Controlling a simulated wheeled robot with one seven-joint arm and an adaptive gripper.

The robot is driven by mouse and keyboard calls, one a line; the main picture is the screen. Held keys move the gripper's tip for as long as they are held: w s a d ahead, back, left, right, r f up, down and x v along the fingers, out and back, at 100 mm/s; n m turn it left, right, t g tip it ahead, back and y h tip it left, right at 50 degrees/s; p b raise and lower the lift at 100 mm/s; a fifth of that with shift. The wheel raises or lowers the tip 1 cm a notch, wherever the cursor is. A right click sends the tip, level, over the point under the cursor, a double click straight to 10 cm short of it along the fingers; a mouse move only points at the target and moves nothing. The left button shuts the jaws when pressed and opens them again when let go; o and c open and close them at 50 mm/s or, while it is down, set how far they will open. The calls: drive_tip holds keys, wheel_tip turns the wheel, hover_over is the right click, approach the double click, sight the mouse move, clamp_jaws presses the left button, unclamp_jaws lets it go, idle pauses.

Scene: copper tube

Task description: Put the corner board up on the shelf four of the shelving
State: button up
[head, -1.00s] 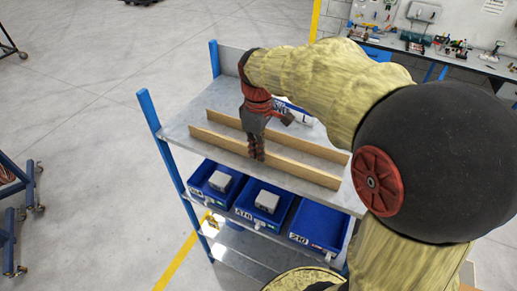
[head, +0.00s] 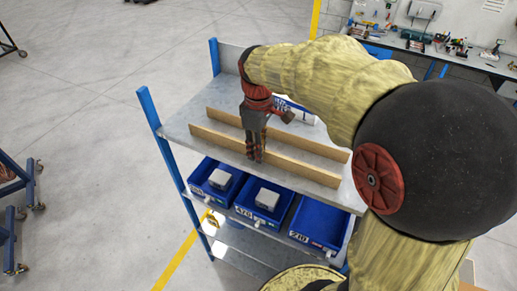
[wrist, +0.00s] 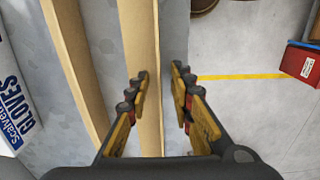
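Two long tan corner boards lie side by side on the grey top shelf (head: 181,128) of the blue-posted shelving. The near board (head: 300,172) runs along the front edge, and the far board (head: 317,148) lies behind it. My gripper (head: 254,158) points down at the near board. In the wrist view, the open fingers (wrist: 160,92) are on either side of the near board's upright strip (wrist: 152,130), with a gap on the right side. The far board (wrist: 75,65) lies to the left. How deep the fingertips reach is hard to tell.
A white glove box (head: 295,110) lies at the back of the top shelf, close behind my gripper. Blue bins (head: 318,222) stand on the shelf below, two with grey boxes inside. A workbench with tools (head: 430,50) is behind.

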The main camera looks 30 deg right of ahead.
wheel_tip(320, 180, up, 11)
drive_tip(key=b, duration=0.2)
drive_tip(key=s+a+f+m+t, duration=0.2)
drive_tip(key=s+a+f+m, duration=0.1)
drive_tip(key=s, duration=0.4)
drive_tip(key=s+a+f+m+t, duration=0.3)
drive_tip(key=s+a, duration=0.3)
drive_tip(key=s, duration=0.2)
drive_tip(key=shift+s+f+m+t, duration=0.3)
drive_tip(key=shift+f+m, duration=0.1)
drive_tip(key=shift+f, duration=0.5)
wheel_tip(320, 180, down, 29)
drive_tip(key=b, duration=2.9)
